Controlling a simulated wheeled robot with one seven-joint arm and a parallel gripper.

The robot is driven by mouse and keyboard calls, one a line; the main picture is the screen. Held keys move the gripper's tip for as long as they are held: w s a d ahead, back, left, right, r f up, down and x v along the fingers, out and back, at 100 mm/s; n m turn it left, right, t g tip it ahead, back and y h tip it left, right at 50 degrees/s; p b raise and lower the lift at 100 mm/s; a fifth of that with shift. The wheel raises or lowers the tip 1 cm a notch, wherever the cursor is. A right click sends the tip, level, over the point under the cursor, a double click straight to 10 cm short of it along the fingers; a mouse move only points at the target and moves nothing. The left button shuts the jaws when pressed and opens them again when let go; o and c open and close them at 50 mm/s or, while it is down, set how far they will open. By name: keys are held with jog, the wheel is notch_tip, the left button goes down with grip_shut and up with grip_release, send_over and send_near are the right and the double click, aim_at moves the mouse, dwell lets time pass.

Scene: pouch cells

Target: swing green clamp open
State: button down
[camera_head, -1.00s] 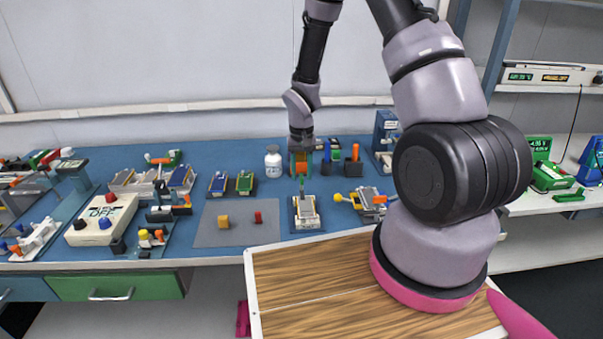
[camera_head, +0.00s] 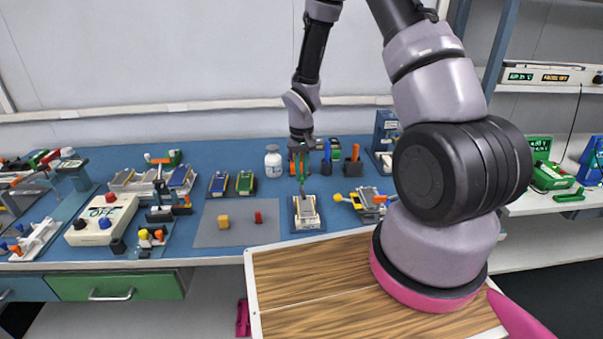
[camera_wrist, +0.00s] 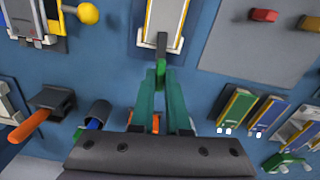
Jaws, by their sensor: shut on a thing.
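The green clamp's handle (camera_wrist: 161,50) stands at the near end of a small pale fixture (camera_wrist: 163,22) in the wrist view. In the head view the fixture (camera_head: 306,213) sits on a dark blue base at the bench's front middle. My gripper (camera_wrist: 161,74) has its two teal fingers closed in on the green handle, and their tips hide part of it. In the head view my gripper (camera_head: 301,178) is just behind and above the fixture. The clamp's pivot and its exact angle are too small to tell.
A grey mat (camera_head: 237,224) with a yellow block and a red block lies left of the fixture. A yellow-knobbed device (camera_head: 368,199) stands close on the right. A white bottle (camera_head: 273,162) and an orange-handled holder (camera_head: 353,164) stand behind. A wooden board (camera_head: 300,290) lies in front.

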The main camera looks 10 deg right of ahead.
jog(key=n, duration=0.8)
jog(key=shift+n, duration=0.4)
jog(key=n, duration=0.4)
jog(key=shift+n, duration=1.8)
jog(key=c, duration=0.9)
grip_release()
notch_tip(320, 180, up, 11)
